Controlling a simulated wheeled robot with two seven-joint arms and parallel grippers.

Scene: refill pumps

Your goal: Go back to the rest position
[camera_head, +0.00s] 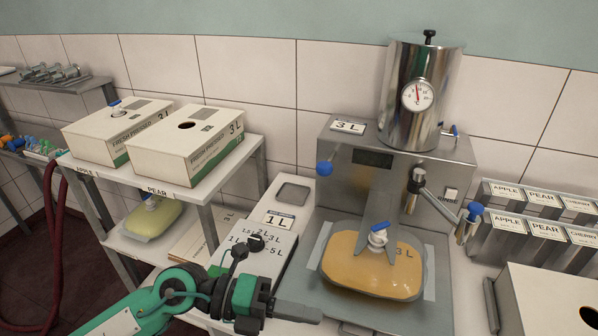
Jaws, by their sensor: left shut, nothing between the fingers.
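My left gripper (312,314) is low in the middle of the head view, at the end of the green and black arm that comes in from the lower left. Its grey fingers are shut with nothing between them and point right. They are in front of the filling machine (460,158), left of and below the orange 3 L bag (358,270) on its plate, and look apart from the bag. The bag's blue and white cap sits under the machine's spout. My right gripper is not in view.
Two boxes (118,130) stand on the left shelf, above a yellowish bag (152,217). A size-marked box (262,250) is just behind my left gripper. Labelled metal bins (537,232) and a white box (548,300) are at the right. A dark red hose (57,235) hangs far left.

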